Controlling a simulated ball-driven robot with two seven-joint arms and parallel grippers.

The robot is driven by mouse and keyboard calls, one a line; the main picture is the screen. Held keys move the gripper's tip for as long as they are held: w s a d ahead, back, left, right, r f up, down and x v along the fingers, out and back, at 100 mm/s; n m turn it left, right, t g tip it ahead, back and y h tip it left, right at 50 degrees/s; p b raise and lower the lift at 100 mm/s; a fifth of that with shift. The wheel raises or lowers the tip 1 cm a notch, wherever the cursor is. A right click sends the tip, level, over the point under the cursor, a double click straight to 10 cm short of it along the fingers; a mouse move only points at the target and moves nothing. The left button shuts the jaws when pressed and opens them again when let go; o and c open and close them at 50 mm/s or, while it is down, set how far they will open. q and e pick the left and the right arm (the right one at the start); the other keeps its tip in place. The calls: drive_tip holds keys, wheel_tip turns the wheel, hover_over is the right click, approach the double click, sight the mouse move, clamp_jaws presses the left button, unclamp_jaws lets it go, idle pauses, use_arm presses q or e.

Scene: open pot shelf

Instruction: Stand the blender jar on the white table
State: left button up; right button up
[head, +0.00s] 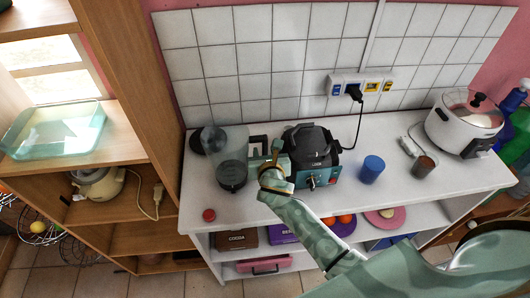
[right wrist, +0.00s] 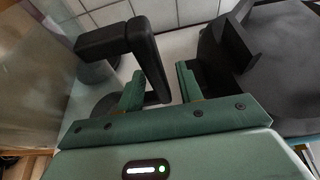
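The blender jar (head: 225,147) is clear with a dark bottom and a black handle, and it looks upright on the white table (head: 205,236) at the left. In the right wrist view the clear wall of the jar (right wrist: 32,65) fills the left edge. Its black handle (right wrist: 148,62) reaches down between the fingertips of my right gripper (right wrist: 160,88). The fingers are apart, with small gaps beside the handle. In the head view my right gripper (head: 268,163) is just right of the jar and partly hides the handle. My left gripper is not in view.
A black and teal appliance (head: 312,150) stands close right of my right gripper. Beyond it are a blue cup (head: 371,169), a brown cup (head: 423,167) and a white cooker (head: 463,124). A red cap (head: 209,215) lies in front of the jar. The table's front middle is bare.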

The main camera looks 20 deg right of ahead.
drive_tip(key=shift+r, duration=0.1)
drive_tip(key=shift+s+r, duration=0.2)
drive_tip(key=shift+s, duration=0.05)
drive_tip(key=p+v, duration=0.2)
drive_tip(key=v, duration=0.9)
drive_tip(key=shift+s+p, duration=0.25)
drive_tip(key=shift+p, duration=0.1)
drive_tip(key=shift+a, duration=0.15)
